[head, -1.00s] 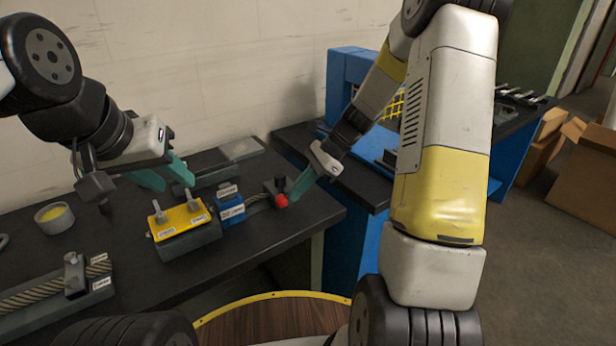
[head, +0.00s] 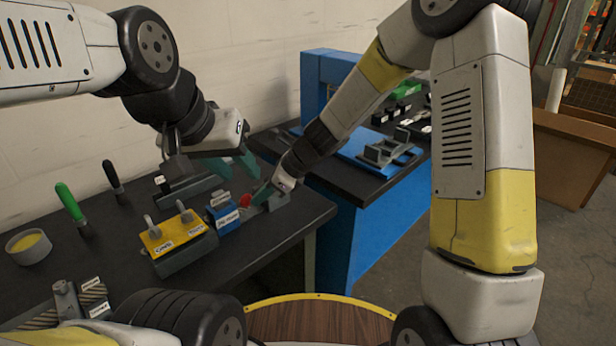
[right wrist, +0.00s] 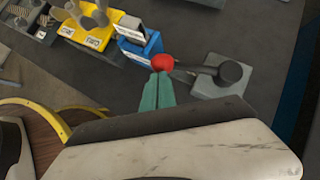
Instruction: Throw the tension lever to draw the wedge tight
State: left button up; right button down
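The tension lever has a red ball knob (head: 246,201) and sits at the right end of the dark bench. In the right wrist view the red knob (right wrist: 162,62) joins a dark arm running right to a round pivot on a grey block (right wrist: 222,80). The knob is close beside the labelled blue block (right wrist: 140,48), also in the head view (head: 224,216). My right gripper (right wrist: 158,92) has its teal fingers together, tips at the knob; contact is unclear. My left gripper (head: 238,166) is open and empty above the bench behind the blue block. I cannot make out the wedge.
A yellow-topped box with two toggles (head: 172,236) stands left of the blue block. Green- and black-handled tools (head: 70,203) and a round tin (head: 28,247) are farther left. A blue machine (head: 330,85) stands behind on the right.

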jog(key=shift+s+a, duration=0.1)
jog(key=shift+a, duration=0.4)
dwell(0.3)
jog(key=s+d+r, duration=0.3)
jog(key=d+r, duration=0.5)
jog(key=d, duration=0.2)
jog(key=shift+d+r, duration=0.15)
jog(key=shift+d, duration=0.1)
